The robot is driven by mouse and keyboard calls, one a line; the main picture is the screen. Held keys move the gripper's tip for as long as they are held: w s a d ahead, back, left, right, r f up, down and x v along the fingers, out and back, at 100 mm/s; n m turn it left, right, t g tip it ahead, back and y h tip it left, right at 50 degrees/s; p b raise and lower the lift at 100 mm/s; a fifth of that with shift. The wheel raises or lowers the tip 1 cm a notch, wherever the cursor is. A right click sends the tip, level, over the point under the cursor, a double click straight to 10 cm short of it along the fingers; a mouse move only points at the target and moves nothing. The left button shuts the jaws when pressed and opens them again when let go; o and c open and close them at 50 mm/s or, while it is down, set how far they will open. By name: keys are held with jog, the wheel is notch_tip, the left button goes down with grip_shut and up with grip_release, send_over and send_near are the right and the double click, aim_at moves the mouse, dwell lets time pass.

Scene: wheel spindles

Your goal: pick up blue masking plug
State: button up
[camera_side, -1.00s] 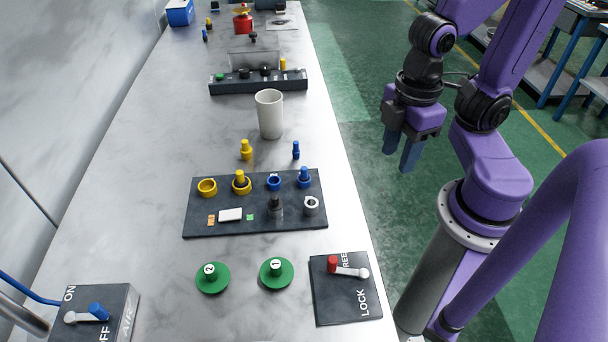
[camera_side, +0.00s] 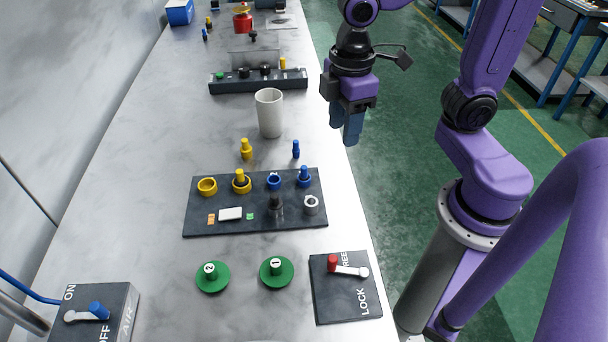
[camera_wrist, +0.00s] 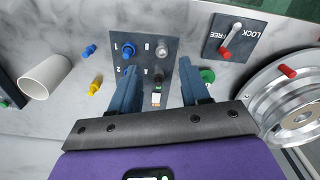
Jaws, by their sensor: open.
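A small loose blue masking plug (camera_side: 296,149) stands upright on the table behind the dark plate; in the wrist view it shows at the upper left (camera_wrist: 89,50). Another blue plug (camera_side: 304,177) sits in a blue ring at the plate's back right, also seen in the wrist view (camera_wrist: 128,50). An empty-looking blue ring (camera_side: 274,181) is beside it. My gripper (camera_side: 345,140) is open and empty, raised near the table's right edge, right of the loose plug. In the wrist view its fingers (camera_wrist: 158,75) spread over the plate, with part of the plate hidden.
The dark plate (camera_side: 197,228) also holds yellow rings, a dark peg and a grey ring. A loose yellow plug (camera_side: 246,150) and a white cup (camera_side: 269,113) stand near the blue plug. Two green knobs (camera_side: 213,278) and a LOCK/FREE lever box (camera_side: 345,300) are in front.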

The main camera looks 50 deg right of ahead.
jog(key=w+r, duration=0.1)
jog(key=w, duration=0.8)
send_over(304, 167)
jog(key=f, duration=1.1)
jog(key=shift+w+d+f, duration=0.1)
jog(key=shift+w+f, duration=0.1)
jog(key=shift+f, duration=0.2)
jog(key=shift+s+f, duration=0.2)
jog(key=shift+f, duration=2.5)
grip_shut()
